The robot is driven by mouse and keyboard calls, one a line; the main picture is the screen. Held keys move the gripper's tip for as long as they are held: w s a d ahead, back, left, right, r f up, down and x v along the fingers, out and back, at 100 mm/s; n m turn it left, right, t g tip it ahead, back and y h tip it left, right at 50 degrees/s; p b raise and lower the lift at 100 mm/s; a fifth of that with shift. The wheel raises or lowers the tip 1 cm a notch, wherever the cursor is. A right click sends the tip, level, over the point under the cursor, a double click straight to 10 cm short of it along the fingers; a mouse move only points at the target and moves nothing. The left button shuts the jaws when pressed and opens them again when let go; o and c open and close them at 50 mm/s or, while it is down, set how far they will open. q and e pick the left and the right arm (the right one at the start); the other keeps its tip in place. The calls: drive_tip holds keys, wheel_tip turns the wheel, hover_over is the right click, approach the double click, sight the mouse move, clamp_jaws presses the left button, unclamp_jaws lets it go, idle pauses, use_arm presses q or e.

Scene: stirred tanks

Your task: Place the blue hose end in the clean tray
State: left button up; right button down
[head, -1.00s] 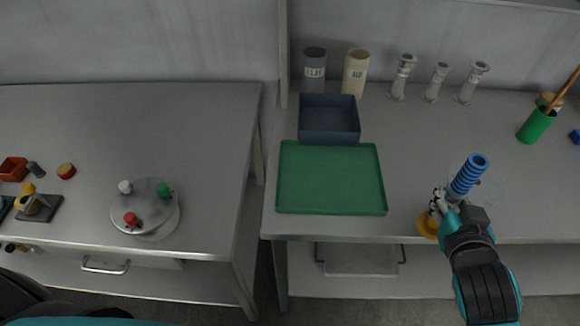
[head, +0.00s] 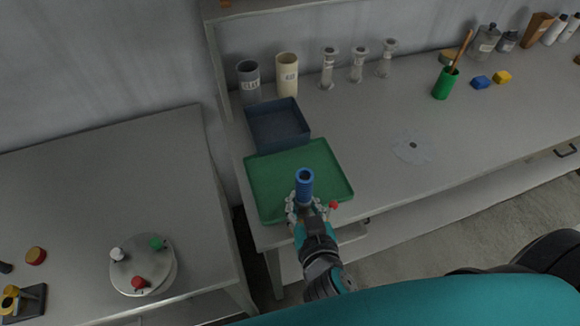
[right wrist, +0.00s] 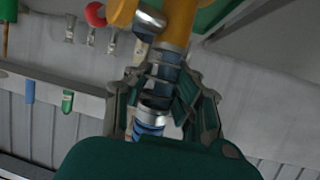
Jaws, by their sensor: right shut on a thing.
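The blue hose end (head: 304,187) stands roughly upright in my right gripper (head: 306,209), over the front right part of the green tray (head: 271,174). I cannot tell its height above the tray. In the right wrist view the fingers (right wrist: 167,95) are shut around the hose end's dark and metal fitting. Ribbed blue hose (right wrist: 149,128) shows on one side and a yellow-orange body (right wrist: 178,22) on the other. A red part (head: 333,205) shows beside the gripper. My left gripper is not in view.
A dark blue bin (head: 280,145) stands behind the green tray. Labelled grey (head: 249,82) and cream (head: 287,74) cylinders stand behind it. A clear flat piece (head: 413,147) lies to the right. A green cup (head: 444,84) stands farther right. A round metal lid (head: 142,267) is on the left table.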

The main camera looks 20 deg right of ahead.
drive_tip(key=w+a+r+b+x, duration=0.1)
drive_tip(key=a+b+x, duration=0.2)
drive_tip(key=x, duration=1.3)
drive_tip(key=shift+a, duration=0.2)
drive_tip(key=c, duration=1.6)
unclamp_jaws()
drive_tip(key=shift+s+f, duration=0.1)
drive_tip(key=shift+f, duration=0.05)
drive_tip(key=shift+c, duration=0.2)
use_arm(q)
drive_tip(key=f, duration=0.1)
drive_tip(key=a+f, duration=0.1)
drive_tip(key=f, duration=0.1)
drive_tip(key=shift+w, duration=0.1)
use_arm(e)
drive_tip(key=o, duration=0.5)
